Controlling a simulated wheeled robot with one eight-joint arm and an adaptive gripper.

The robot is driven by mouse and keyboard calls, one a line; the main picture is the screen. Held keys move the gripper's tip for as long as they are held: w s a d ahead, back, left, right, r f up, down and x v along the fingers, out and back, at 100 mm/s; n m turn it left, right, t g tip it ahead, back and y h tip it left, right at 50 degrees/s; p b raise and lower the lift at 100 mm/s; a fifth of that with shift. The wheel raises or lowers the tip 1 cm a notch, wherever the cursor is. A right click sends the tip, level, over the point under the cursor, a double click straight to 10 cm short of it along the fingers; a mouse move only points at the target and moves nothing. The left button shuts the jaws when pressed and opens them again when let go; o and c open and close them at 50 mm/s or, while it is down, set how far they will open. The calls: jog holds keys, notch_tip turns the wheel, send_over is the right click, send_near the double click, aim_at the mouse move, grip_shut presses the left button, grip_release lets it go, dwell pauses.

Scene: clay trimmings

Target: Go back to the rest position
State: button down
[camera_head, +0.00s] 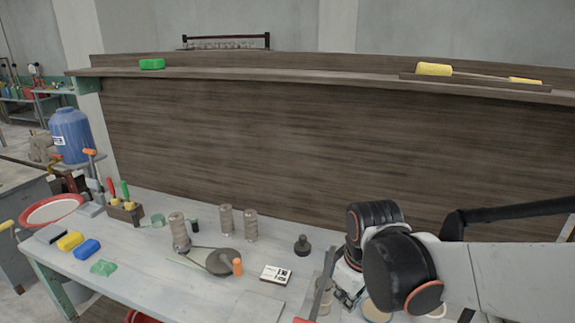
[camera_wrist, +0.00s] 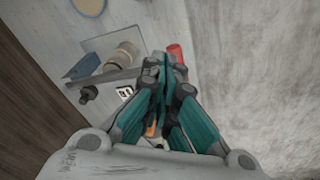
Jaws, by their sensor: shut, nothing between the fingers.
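My gripper (camera_head: 347,287) is low at the right of the workbench in the head view, partly hidden behind my arm's dark joints. In the wrist view its teal fingers (camera_wrist: 168,66) come together over the bench, shut and empty. The pale workbench (camera_head: 150,285) lies below. A white card with dark print (camera_head: 275,274) lies on the bench left of my gripper; it also shows in the wrist view (camera_wrist: 125,93). A dark knobbed tool (camera_head: 302,246) stands behind the card.
Several clay-coloured cylinders (camera_head: 226,220) stand mid-bench, near a grey round piece (camera_head: 221,262) and an orange-capped item (camera_head: 237,267). A shelf (camera_head: 300,75) runs along the back panel.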

jog(key=s+d+f+m+t+b, duration=0.2)
jog(key=s+d+m+t+b, duration=0.2)
jog(key=s+d+m+b, duration=0.3)
jog(key=shift+s+d+f+m+t+b, duration=0.25)
jog(key=shift+s+m+t+b, duration=0.25)
jog(key=shift+s+b, duration=0.75)
